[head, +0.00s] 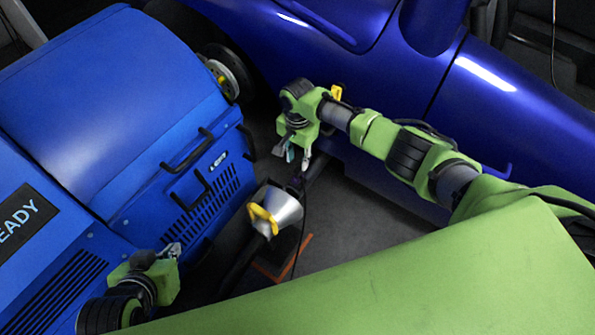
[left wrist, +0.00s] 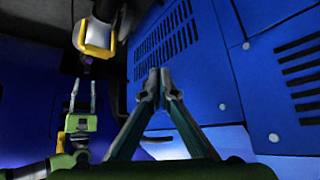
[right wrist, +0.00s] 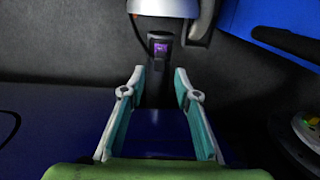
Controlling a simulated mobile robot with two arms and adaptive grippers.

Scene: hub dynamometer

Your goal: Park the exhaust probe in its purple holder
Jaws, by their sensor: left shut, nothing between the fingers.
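A small purple part (head: 297,181), likely the holder, sits beside a metal cone (head: 288,208) with a yellow handle (head: 262,220). In the right wrist view the purple part (right wrist: 160,48) shows on a dark upright piece (right wrist: 157,80). I cannot tell the exhaust probe apart for certain. My right gripper (head: 291,155) is open, just above the purple part in the head view. In its wrist view the dark piece lies between and beyond the fingertips (right wrist: 158,80), with no visible grip. My left gripper (head: 173,250) is shut and empty beside the blue cabinet; its tips (left wrist: 159,77) nearly meet.
The blue cabinet (head: 130,100) with black handles and vents fills the left. A blue car (head: 390,190) stands to the right and behind. A thin dark cable (head: 303,235) hangs by the cone. Grey floor (head: 350,225) with an orange marking (head: 283,265) lies below.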

